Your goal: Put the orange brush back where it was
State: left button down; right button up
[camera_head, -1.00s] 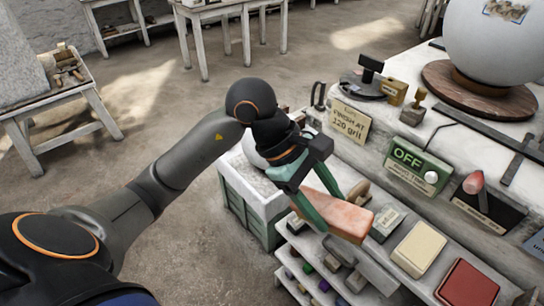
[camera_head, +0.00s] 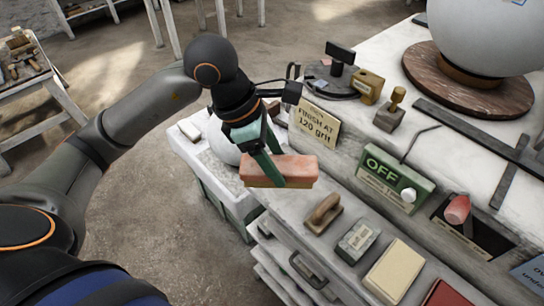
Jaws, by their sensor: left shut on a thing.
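The orange brush (camera_head: 308,169) is a salmon-orange block with a tan underside, held roughly level across the picture. My left gripper (camera_head: 280,182), with green fingers, is shut on it near the middle and covers part of it. The brush is in front of the bench's side, above the left end of a lower ledge (camera_head: 290,231). I see no contact between the brush and the ledge. My right gripper is not in view.
On the ledge are a wooden-handled tool (camera_head: 323,214), a grey labelled block (camera_head: 358,240), a cream block (camera_head: 395,271) and a red block (camera_head: 447,295). A pale crate (camera_head: 228,203) stands left. An OFF box (camera_head: 395,178) and a sign (camera_head: 314,122) are behind.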

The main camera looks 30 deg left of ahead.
pick_arm(q)
jog(key=w+a+f+b, duration=0.1)
jog(key=w+a+f, duration=0.1)
jog(key=w+a+f+b, duration=0.1)
jog(key=w+f+b, duration=0.1)
jog(key=w+f, duration=0.1)
jog(key=w+a+f+b, duration=0.1)
jog(key=w+a+f, duration=0.1)
jog(key=w, duration=0.1)
jog(key=shift+a+f, duration=0.25)
jog(key=shift+a, duration=0.1)
jog(key=shift+w+a+f+b, duration=0.15)
jog(key=shift+w+f+b, duration=0.15)
jog(key=shift+b, duration=0.1)
jog(key=shift+w+a+f+b, duration=0.15)
jog(key=shift+f+b, duration=0.45)
jog(key=shift+f, duration=0.35)
jog(key=shift+w+a+f+b, duration=0.1)
jog(key=shift+f+b, duration=0.45)
jog(key=shift+f, duration=0.35)
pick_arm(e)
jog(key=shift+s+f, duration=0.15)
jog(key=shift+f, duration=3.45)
pick_arm(q)
jog(key=shift+f, duration=0.15)
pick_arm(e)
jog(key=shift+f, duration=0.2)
pick_arm(q)
jog(key=shift+c, duration=0.6)
grip_release()
